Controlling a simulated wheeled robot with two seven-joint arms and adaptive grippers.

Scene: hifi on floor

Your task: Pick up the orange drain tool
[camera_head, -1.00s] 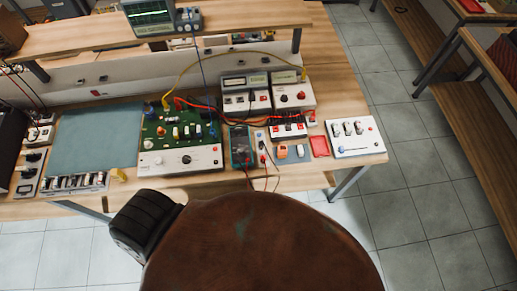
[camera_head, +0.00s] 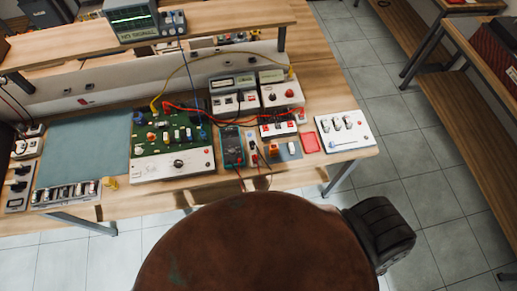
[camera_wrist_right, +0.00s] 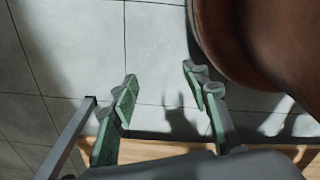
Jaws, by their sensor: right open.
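I cannot pick out the orange drain tool with certainty. One small orange object (camera_head: 274,149) sits among the small parts near the front edge of the bench; it is too small to identify. My right gripper (camera_wrist_right: 162,80) shows in the right wrist view with its two green-padded fingers apart and nothing between them. Grey floor tiles lie beyond the fingers. It cannot be recognised in the head view. My left gripper is in neither current view.
A large round brown surface (camera_head: 250,250) fills the lower middle, with a black ridged part (camera_head: 380,232) at its right. The wooden bench holds a green circuit board (camera_head: 165,135), a multimeter (camera_head: 232,147) and a blue-grey mat (camera_head: 85,150). Open floor (camera_head: 440,215) lies to the right.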

